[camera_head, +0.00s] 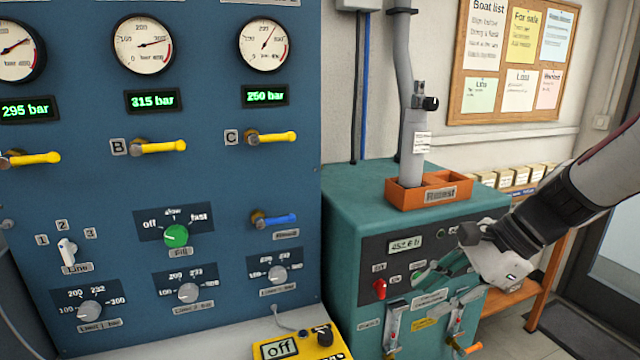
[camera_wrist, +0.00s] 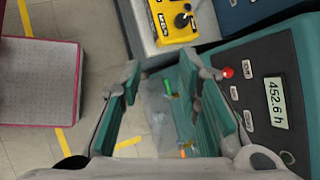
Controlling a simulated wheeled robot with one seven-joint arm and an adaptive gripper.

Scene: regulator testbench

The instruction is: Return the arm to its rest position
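My gripper (camera_head: 442,262) is at the right in the head view, in front of the teal machine (camera_head: 350,195). My arm (camera_head: 570,205) reaches in from the right edge and slopes down to the left. In the wrist view, the two teal-padded fingers of my gripper (camera_wrist: 160,76) stand apart with nothing held between them. Through the gap I see part of the machine's front with small levers and the floor. The fingers overlap the machine's front in the head view; I cannot tell how far they are from it.
The blue gauge panel (camera_head: 110,190) fills the left. A yellow box (camera_head: 300,345) reading "off" sits on the ledge below it; it also shows in the wrist view (camera_wrist: 172,22). An orange tray (camera_head: 430,192) tops the machine. A wooden bench (camera_head: 535,285) stands behind my gripper.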

